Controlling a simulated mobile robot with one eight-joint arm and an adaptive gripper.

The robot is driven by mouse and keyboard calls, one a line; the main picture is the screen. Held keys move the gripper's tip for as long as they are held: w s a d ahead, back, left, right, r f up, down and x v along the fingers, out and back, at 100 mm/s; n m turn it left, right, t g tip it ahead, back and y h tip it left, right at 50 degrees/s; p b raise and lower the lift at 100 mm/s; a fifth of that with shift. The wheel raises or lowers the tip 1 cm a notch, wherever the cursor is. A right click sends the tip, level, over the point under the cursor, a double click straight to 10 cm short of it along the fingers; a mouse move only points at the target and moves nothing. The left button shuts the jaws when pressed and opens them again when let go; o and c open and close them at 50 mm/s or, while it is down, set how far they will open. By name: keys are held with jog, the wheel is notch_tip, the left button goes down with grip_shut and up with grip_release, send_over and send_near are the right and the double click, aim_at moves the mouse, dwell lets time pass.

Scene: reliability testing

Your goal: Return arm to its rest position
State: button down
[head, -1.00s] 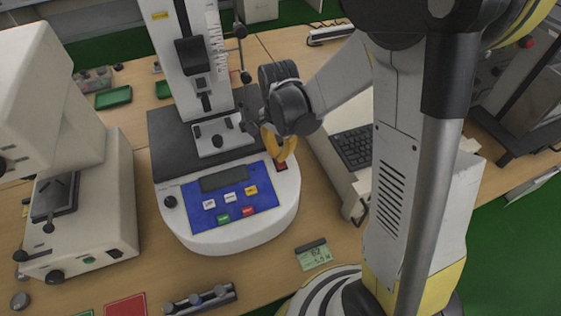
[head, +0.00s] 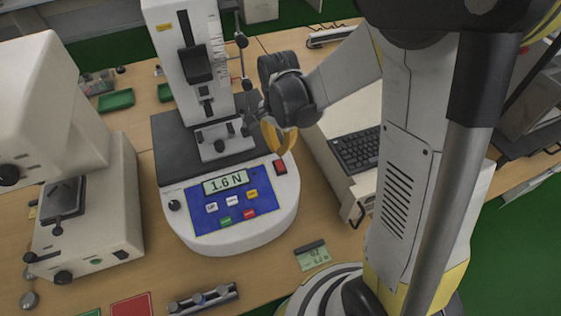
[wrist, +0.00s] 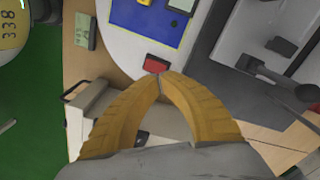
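My gripper (head: 280,150) has yellow fingers and hovers just above the front right of the tester's base, close to the red power switch (head: 280,167). In the wrist view, the fingertips (wrist: 161,76) meet with nothing between them, and the red switch (wrist: 157,64) shows just beyond them. My arm reaches in from the right, bent and extended over the bench. The force tester (head: 225,225) has a blue panel, and its display (head: 226,182) is lit and reads 1.6 N.
A white instrument (head: 95,200) stands left on the wooden bench. A keyboard (head: 357,149) on a pale case lies under my forearm. A small meter (head: 312,256) and a grey rack (head: 203,299) lie at the front. The tester's column (head: 192,60) rises behind my gripper.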

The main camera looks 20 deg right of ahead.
notch_tip(320, 180, up, 2)
jog(key=shift+p, duration=0.5)
jog(key=shift+r, duration=0.15)
jog(key=s+r+n+t+b, duration=0.6)
jog(key=s+n+t+b, duration=0.1)
jog(key=s+n, duration=0.5)
jog(key=shift+r+b, duration=0.2)
jog(key=shift+b, duration=0.65)
